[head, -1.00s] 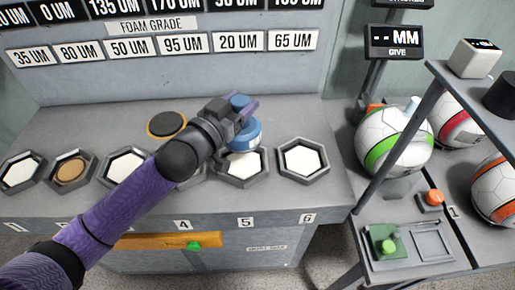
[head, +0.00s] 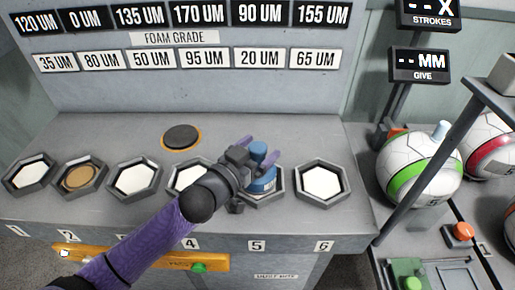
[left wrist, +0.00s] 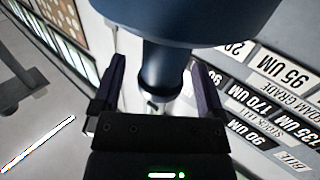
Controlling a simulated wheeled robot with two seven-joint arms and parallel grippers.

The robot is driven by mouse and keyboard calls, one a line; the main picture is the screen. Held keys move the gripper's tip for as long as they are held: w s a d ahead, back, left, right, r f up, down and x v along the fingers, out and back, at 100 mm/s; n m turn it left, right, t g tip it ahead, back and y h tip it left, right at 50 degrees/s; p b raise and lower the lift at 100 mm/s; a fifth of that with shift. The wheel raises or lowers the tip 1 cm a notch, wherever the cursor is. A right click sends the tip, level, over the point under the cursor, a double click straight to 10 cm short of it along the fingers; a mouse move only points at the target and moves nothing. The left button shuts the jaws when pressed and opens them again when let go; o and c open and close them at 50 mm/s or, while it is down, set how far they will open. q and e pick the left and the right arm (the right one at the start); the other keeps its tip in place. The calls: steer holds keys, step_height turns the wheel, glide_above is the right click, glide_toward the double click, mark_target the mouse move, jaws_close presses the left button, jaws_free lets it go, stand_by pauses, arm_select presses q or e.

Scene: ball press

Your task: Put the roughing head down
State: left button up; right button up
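The blue roughing head (head: 264,184), a wide round body with a narrower neck and knob, sits at the hexagonal tray above label 5 (head: 257,246). It looks upright and low in the tray, but my gripper and arm hide part of the contact. My left gripper (head: 262,160) is around its upper part. In the left wrist view the fingers (left wrist: 158,85) stand on both sides of the blue neck (left wrist: 165,70), with a gap showing, so the gripper looks open. My right gripper is not in view.
Other hexagonal trays stand in a row: tray 6 (head: 321,181) with a white pad is to the right, tray 2 (head: 80,177) holds a tan disc. A black disc on an orange ring (head: 181,137) lies behind. Balls (head: 419,166) and a stand are at the right.

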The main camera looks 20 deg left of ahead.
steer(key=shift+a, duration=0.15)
arm_select(q)
steer(key=shift+s+r, duration=0.1)
steer(key=shift+s, duration=0.05)
steer(key=p+v, duration=0.2)
steer(key=v, duration=0.9)
steer(key=shift+s+a, duration=0.25)
steer(key=shift+s, duration=0.05)
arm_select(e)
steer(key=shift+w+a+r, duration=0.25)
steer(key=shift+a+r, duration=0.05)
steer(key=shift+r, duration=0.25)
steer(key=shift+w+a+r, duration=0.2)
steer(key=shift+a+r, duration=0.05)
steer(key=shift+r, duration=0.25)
